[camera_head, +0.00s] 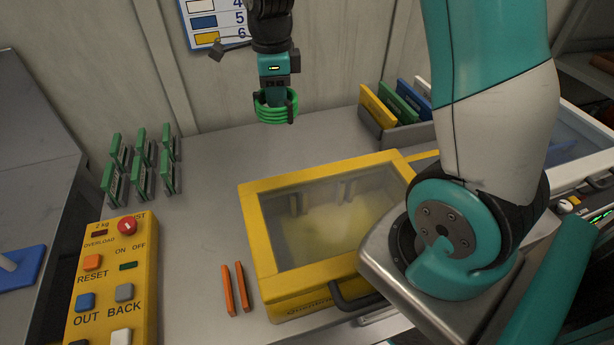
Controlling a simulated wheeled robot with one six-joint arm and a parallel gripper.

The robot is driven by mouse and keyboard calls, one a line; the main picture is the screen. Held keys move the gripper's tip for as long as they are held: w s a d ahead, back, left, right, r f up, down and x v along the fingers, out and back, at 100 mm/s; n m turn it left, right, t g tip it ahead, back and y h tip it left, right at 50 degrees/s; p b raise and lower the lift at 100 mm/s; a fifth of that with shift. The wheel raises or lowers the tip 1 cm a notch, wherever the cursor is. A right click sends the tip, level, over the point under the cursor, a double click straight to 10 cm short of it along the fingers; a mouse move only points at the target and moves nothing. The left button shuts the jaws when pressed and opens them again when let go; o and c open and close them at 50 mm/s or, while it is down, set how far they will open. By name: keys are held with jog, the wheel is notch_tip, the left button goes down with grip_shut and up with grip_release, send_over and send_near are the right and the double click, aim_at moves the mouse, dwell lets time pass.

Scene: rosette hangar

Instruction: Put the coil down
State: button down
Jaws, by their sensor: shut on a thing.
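A bright green coil (263,108) of several stacked loops is at the top middle of the head view. My gripper (277,110) is shut on the coil's right side. The coil hangs in front of the back wall, and I cannot tell exactly how high it is above the grey worktop (205,190). The fingertips are partly hidden by the coil.
A yellow case (255,230) with a clear lid stands mid-table. Two orange sticks (235,288) lie left of it. Green cards (140,165) stand at the left behind a yellow control panel (143,270). A grey rack (390,132) of coloured folders stands back right.

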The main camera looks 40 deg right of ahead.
jog(key=shift+w, duration=0.4)
jog(key=shift+a+r+n, duration=0.1)
jog(key=shift+a+n, duration=0.05)
jog(key=shift+n, duration=0.55)
jog(key=n, duration=0.1)
jog(key=a+n+p, duration=0.1)
jog(key=n, duration=0.1)
jog(key=shift+w, duration=0.15)
jog(key=n, duration=0.1)
jog(key=n+p, duration=0.1)
jog(key=n, duration=0.1)
jog(key=shift+w+a+n, duration=0.1)
jog(key=shift+a+n, duration=0.2)
jog(key=shift+a, duration=0.05)
jog(key=shift+a+n, duration=0.1)
jog(key=shift+n, duration=0.4)
jog(key=shift+a+f+n, duration=0.1)
jog(key=shift+f+n, duration=0.15)
jog(key=shift+n, duration=0.15)
notch_tip(320, 180, down, 20)
jog(key=p, duration=0.3)
jog(key=shift+r, duration=0.15)
